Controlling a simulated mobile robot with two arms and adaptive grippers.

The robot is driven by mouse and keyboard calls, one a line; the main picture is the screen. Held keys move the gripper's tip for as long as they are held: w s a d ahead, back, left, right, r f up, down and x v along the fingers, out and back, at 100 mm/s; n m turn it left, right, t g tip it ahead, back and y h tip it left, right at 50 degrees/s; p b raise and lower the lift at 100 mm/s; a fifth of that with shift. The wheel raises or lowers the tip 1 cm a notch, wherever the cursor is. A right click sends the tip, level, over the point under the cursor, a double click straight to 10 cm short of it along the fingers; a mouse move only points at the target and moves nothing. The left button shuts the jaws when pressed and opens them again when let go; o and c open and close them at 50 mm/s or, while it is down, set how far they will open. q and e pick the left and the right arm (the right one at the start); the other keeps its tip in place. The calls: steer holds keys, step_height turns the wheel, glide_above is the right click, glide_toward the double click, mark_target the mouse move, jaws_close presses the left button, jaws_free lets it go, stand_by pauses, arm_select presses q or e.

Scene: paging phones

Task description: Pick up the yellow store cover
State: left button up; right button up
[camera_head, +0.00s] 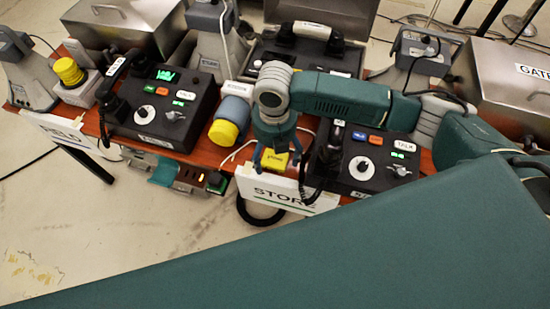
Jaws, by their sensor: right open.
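The yellow store cover (274,161) is a small yellow piece with dark lettering at the table's front edge, just behind the white STORE sign (287,194). My right gripper (277,154) points down at it from above, with its fingers apart on either side of the cover. The gripper hides the cover's back part. I cannot tell whether the fingers touch it. My left gripper is not in view.
A black phone unit (375,172) stands close right of the cover. Another black phone unit (165,112), a yellow-capped piece (69,71) and metal boxes (125,22) crowd the red-brown table.

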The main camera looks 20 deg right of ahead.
steer(key=shift+f, duration=0.6)
steer(key=c, duration=1.2)
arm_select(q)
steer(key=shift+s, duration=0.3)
arm_select(e)
steer(key=shift+c, duration=1.2)
steer(key=shift+r, duration=0.1)
